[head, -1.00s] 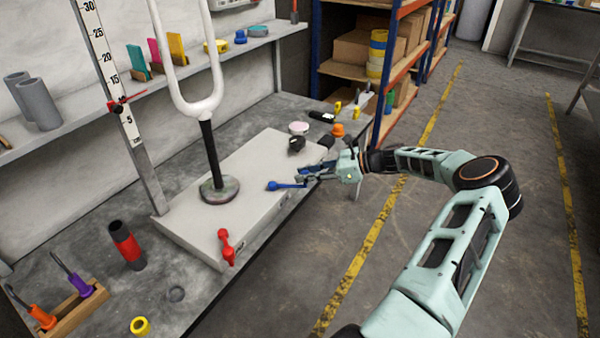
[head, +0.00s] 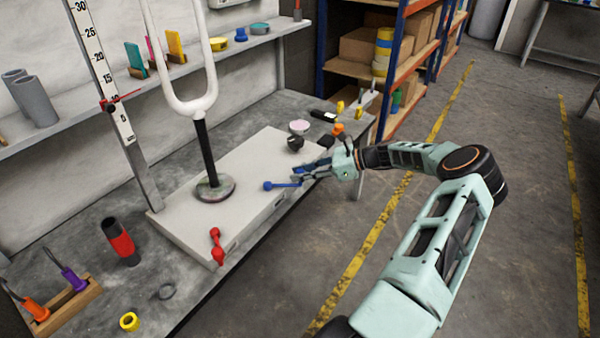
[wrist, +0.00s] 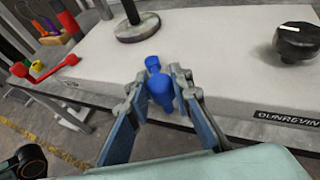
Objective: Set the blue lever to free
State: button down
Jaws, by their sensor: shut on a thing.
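The blue lever (head: 280,185) is on the front side of the pale grey base box, towards its right end. My gripper (head: 303,174) is shut on the blue lever, with a finger on each side; the wrist view shows the gripper (wrist: 161,86) too. The fingers and the lever hide the pivot. No free marking is readable.
A red lever (head: 216,245) is at the box's front left. A black knob (head: 295,143) sits on its right part. A white fork on a black post (head: 206,150) rises from the box (head: 240,165). The floor (head: 390,260) in front is clear.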

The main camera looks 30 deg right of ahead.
jog(key=shift+w, duration=0.1)
jog(key=c, duration=1.7)
grip_release()
jog(key=v, duration=1.2)
